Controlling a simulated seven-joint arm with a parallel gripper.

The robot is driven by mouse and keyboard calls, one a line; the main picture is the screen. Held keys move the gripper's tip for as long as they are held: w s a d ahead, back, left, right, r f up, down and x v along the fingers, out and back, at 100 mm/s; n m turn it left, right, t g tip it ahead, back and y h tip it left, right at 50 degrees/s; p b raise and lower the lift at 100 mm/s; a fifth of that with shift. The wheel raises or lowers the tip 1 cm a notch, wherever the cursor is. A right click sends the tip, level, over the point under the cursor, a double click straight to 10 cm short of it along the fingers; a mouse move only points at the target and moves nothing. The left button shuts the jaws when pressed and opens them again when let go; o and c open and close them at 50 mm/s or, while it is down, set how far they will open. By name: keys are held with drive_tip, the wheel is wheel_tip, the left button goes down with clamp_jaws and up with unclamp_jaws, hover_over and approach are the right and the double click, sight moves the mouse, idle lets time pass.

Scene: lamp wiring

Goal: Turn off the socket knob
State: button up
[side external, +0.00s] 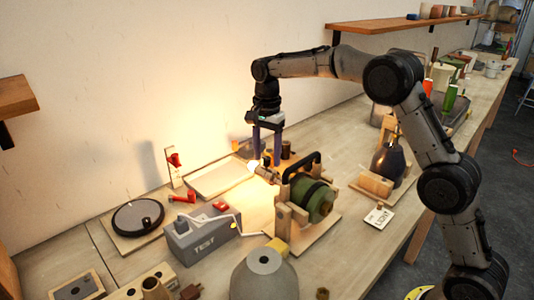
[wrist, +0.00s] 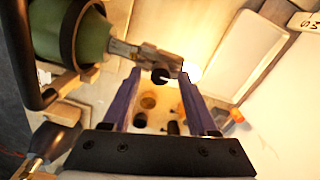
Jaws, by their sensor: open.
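The lamp's green body (side external: 318,200) lies on its side in a wooden cradle. Its metal socket (wrist: 143,52) points left in the side view and carries a lit bulb (side external: 253,167), which glows in the wrist view too. A small dark socket knob (wrist: 160,75) sticks out of the socket. My gripper (side external: 267,160) points down over the socket. In the wrist view its two purple fingers (wrist: 159,77) are open, with the knob showing between their tips. I cannot tell whether either finger touches it.
A grey TEST box (side external: 203,240) stands in front, with a round black disc (side external: 138,216) on a board to its left. A shallow tray (side external: 218,178) lies by the wall. A dark bottle-shaped lamp base (side external: 388,162) and a LIGHT card (side external: 379,217) are on the right. A grey cone (side external: 264,278) stands at the front.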

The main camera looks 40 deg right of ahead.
clamp_jaws()
drive_tip(key=shift+n, duration=0.3)
idle(0.3)
drive_tip(key=n, duration=0.8)
drive_tip(key=shift+w+a, duration=0.1)
drive_tip(key=n, duration=0.4)
drive_tip(key=shift+a+n, duration=0.1)
drive_tip(key=shift+n, duration=1.7)
